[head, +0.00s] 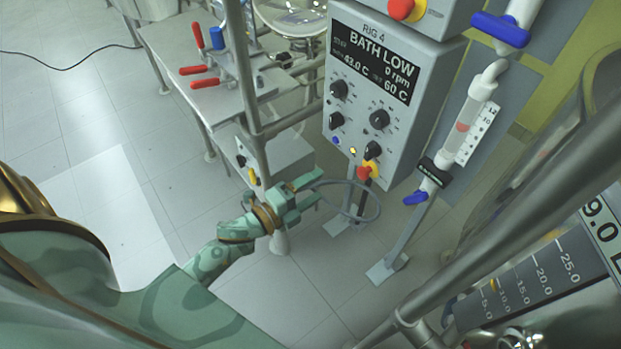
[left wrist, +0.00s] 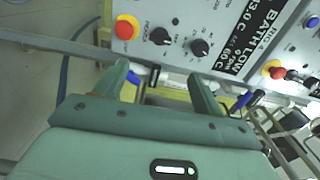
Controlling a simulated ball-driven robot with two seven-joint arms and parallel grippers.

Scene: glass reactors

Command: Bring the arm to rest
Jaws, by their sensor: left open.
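My left gripper (head: 309,189) is green with two fingers and is open, with nothing between its fingertips. In the head view it is near the middle, below and left of the grey control box (head: 352,150) with the "BATH LOW" display (head: 374,52). In the left wrist view both fingers of the left gripper (left wrist: 163,82) stand apart, pointing toward the box's knobs and the red emergency button (left wrist: 126,28). I cannot tell whether the fingers touch anything there. My right gripper does not show.
A grey ring (head: 378,211) sits just right of the gripper. Metal posts (head: 243,70) rise close to the left arm. A flow tube with blue valves (head: 466,119) hangs right of the box. Open floor lies left.

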